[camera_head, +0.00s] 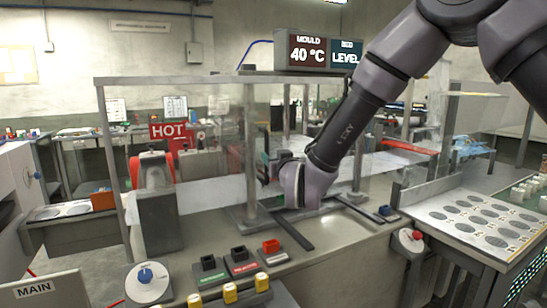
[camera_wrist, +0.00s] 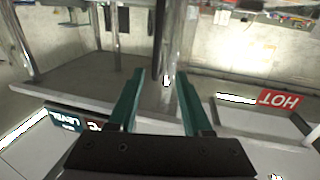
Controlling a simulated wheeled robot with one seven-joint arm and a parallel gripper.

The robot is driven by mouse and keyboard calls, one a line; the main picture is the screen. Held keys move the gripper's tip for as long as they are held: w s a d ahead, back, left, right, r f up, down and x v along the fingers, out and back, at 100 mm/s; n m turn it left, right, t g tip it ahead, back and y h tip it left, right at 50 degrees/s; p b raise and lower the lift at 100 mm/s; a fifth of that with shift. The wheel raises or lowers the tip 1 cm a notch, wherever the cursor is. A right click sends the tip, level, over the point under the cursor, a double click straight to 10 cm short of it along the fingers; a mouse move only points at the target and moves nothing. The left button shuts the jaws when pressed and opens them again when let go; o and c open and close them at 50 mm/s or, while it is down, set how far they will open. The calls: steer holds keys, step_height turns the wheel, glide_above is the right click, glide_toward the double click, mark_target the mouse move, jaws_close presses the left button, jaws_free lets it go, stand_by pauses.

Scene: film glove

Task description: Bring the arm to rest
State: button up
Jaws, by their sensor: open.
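My arm (camera_head: 355,110) reaches in from the upper right of the head view, bent down to the glove enclosure in the middle. My gripper (camera_head: 268,170) is at the arm's low end, near an upright metal post (camera_head: 250,150); its fingers are small and partly hidden there. In the wrist view my gripper (camera_wrist: 160,74) has two teal fingers standing apart. Nothing is held between them. A metal post shows behind the gap; I cannot tell how close it is.
A clear-panelled frame (camera_head: 170,82) stands around the work area. A tray with round dark spots (camera_head: 470,215) is at right. A HOT sign (camera_head: 168,131) stands left.

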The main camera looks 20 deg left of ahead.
steer(key=w+d+r+m+h, duration=0.25)
steer(key=w+d+r, duration=0.6)
steer(key=d, duration=0.45)
steer(key=w+d+r+m+g+h, duration=0.1)
steer(key=d+r, duration=0.1)
steer(key=d, duration=0.6)
steer(key=d+r+m+g+h, duration=0.1)
steer(key=d+r+m+h, duration=0.15)
steer(key=d, duration=0.55)
steer(key=s+d+r+m+g+h, duration=0.1)
steer(key=s+d, duration=0.2)
steer(key=d, duration=0.5)
steer(key=s+d+r+m+h, duration=0.1)
steer(key=s+d, duration=0.2)
steer(key=d, duration=0.4)
steer(key=s+d+f+m+g+h, duration=0.1)
steer(key=s+d+f+m+g, duration=0.2)
steer(key=s+d, duration=1)
steer(key=s+m, duration=0.1)
steer(key=s, duration=0.2)
steer(key=shift+s+d+h, duration=0.25)
steer(key=shift+d+h, duration=0.15)
